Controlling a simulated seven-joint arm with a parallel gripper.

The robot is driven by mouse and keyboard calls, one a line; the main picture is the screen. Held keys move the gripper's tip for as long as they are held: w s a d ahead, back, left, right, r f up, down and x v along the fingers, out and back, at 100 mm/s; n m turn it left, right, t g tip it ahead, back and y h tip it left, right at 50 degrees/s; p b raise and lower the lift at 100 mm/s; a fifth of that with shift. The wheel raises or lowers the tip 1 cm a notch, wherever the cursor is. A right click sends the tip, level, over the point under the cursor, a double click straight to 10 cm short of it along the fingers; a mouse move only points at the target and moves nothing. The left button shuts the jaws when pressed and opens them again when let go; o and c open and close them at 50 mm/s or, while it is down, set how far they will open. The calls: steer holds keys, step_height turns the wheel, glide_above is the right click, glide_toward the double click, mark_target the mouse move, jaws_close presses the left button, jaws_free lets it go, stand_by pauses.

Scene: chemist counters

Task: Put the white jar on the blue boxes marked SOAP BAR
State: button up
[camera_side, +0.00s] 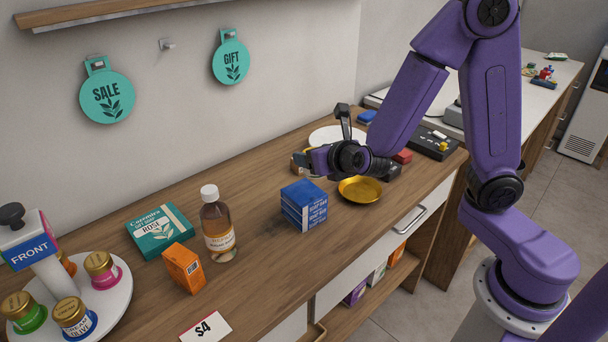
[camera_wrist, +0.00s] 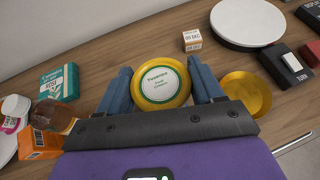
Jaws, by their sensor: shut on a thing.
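My gripper (camera_wrist: 162,88) is shut on a round jar (camera_wrist: 160,86). The jar's top shows a white label with green print and a gold rim; its side is hidden in the wrist view. In the side view my gripper (camera_side: 314,160) is over the counter, behind the blue boxes and left of the gold dish; the jar is mostly hidden by the fingers. I cannot tell its height above the counter. The blue SOAP BAR boxes (camera_side: 304,205) are stacked on the counter, nearer the front edge. They do not show in the wrist view.
A gold dish (camera_side: 360,190) sits right of the blue boxes. A brown bottle (camera_side: 217,225), an orange box (camera_side: 184,267) and a teal ROSE box (camera_side: 160,230) stand to the left. A white round plate (camera_wrist: 248,22) and a small date block (camera_wrist: 192,40) are behind.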

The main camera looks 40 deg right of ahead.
steer(key=shift+w+a+f, duration=0.1)
steer(key=shift+w+f, duration=0.75)
steer(key=shift+f, duration=0.2)
steer(key=shift+w+a+f, duration=0.1)
steer(key=shift+w+f, duration=0.7)
steer(key=shift+f, duration=1.6)
steer(key=shift+f, duration=0.2)
steer(key=o, duration=1.1)
steer(key=shift+r, duration=0.1)
steer(key=shift+s+r, duration=0.1)
steer(key=shift+r, duration=0.1)
steer(key=v, duration=1.2)
